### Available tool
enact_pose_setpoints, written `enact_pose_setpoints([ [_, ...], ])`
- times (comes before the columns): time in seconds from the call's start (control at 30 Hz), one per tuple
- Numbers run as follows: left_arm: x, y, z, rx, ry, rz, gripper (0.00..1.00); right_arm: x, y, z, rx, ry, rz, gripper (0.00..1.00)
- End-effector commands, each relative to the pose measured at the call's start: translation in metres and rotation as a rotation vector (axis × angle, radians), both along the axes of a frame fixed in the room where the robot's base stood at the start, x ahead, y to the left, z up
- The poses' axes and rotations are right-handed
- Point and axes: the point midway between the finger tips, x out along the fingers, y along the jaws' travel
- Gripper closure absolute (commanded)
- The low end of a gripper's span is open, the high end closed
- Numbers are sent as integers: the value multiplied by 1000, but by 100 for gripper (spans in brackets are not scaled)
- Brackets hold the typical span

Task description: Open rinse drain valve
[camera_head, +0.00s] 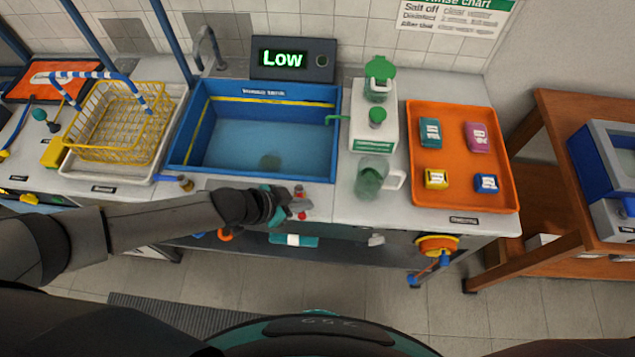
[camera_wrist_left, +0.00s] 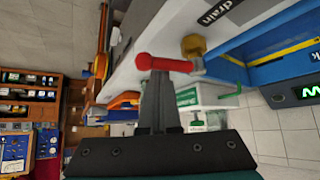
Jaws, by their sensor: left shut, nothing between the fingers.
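The drain valve has a red lever (camera_wrist_left: 165,64) with a round knob end and a brass fitting (camera_wrist_left: 194,46), beside a "drain" label in the left wrist view. In the head view its red part (camera_head: 303,214) shows at the counter's front edge, partly hidden by my left gripper (camera_head: 297,203). In the left wrist view the gripper's fingers (camera_wrist_left: 158,82) are together and empty, their tips right at the lever. I cannot tell whether they touch it. The blue rinse basin (camera_head: 255,179) stands just behind, holding water. My right gripper is not in view.
A display (camera_head: 292,60) behind the basin reads "Low". Right of the basin stand a green-and-white dispenser (camera_head: 374,132), a clear jug (camera_head: 370,178) and an orange tray (camera_head: 460,195). A yellow wire basket (camera_head: 115,125) is at the left. Open floor lies in front.

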Motion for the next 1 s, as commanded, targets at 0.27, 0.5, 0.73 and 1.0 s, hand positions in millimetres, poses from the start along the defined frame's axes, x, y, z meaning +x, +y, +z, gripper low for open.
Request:
enact_pose_setpoints([
  [0.27,-1,5,-1,3,2,3,100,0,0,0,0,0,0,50],
  [0.5,-1,6,-1,4,3,3,100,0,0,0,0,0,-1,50],
  [0.73,-1,6,-2,5,3,4,100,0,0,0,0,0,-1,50],
  [1.0,-1,0,4,3,3,5,100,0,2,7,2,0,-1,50],
])
